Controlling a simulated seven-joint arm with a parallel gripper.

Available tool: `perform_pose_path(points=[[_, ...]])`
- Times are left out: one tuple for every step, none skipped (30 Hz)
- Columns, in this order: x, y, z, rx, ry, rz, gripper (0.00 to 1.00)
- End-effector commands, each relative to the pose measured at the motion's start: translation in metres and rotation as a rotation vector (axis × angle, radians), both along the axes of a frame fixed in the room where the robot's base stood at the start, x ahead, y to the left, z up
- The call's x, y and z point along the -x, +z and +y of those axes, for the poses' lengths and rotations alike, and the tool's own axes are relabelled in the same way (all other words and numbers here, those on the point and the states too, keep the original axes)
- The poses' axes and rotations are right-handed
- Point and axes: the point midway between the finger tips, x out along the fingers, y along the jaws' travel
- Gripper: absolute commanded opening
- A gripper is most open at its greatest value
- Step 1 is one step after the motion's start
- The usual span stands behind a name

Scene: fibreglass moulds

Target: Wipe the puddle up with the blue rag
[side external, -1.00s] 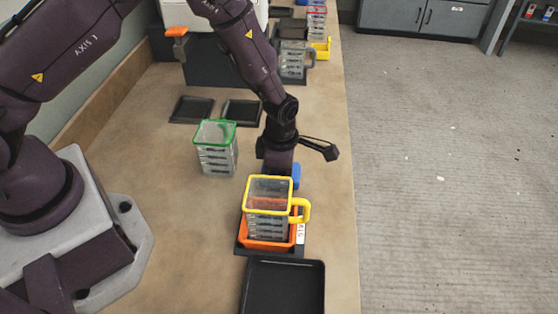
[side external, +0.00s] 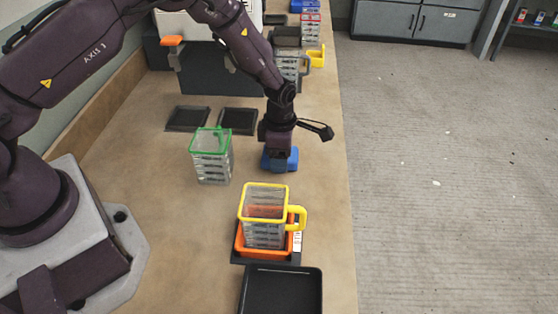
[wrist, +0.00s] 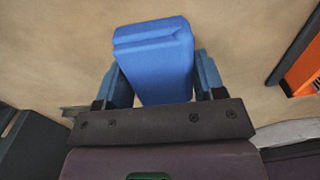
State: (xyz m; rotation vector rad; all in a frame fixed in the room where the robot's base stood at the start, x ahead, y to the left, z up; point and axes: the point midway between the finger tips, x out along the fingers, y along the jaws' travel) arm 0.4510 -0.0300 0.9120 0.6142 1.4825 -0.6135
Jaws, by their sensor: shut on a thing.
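The blue rag (wrist: 155,55) is a folded, thick blue block between the two blue-padded fingers of my gripper (wrist: 162,80) in the wrist view. In the side view my gripper (side external: 279,158) points down over the bench, and the rag (side external: 291,160) shows at its fingertips. I cannot tell whether the rag touches the bench. I cannot make out a puddle in either view.
A green-rimmed clear container (side external: 211,158) stands left of my gripper. A yellow-rimmed clear container (side external: 263,208) with a handle stands in an orange tray (side external: 240,243) nearer the camera. A black tray (side external: 281,290) lies in front. Two dark trays (side external: 187,118) lie behind.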

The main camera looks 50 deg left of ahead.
Motion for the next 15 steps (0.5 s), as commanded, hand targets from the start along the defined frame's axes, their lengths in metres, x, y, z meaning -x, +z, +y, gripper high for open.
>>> perform_pose_path(points=[[-0.004, 0.0, 0.004, 0.0, 0.003, -0.001, 0.44], [-0.006, 0.0, 0.006, 0.001, 0.003, -0.001, 0.44], [-0.004, 0.0, 0.003, 0.001, -0.001, 0.001, 0.44], [-0.002, 0.0, 0.0, 0.001, -0.002, 0.001, 0.44], [-0.001, 0.001, -0.003, 0.001, -0.003, 0.001, 0.44], [0.001, 0.0, -0.006, 0.0, -0.004, 0.001, 0.44], [0.003, 0.0, -0.008, 0.0, -0.003, 0.001, 0.44], [0.004, 0.001, -0.01, 0.0, -0.003, 0.001, 0.44], [0.006, 0.001, -0.014, 0.001, -0.003, 0.001, 0.44], [0.008, 0.001, -0.016, 0.001, -0.002, 0.001, 0.44], [0.009, 0.001, -0.018, 0.001, -0.002, 0.001, 0.44], [0.011, 0.001, -0.021, 0.001, -0.002, -0.001, 0.44], [0.013, 0.001, -0.024, 0.001, -0.002, -0.001, 0.44], [0.014, 0.002, -0.026, 0.001, -0.003, -0.001, 0.44], [0.016, 0.002, -0.029, 0.0, -0.002, 0.0, 0.44]])
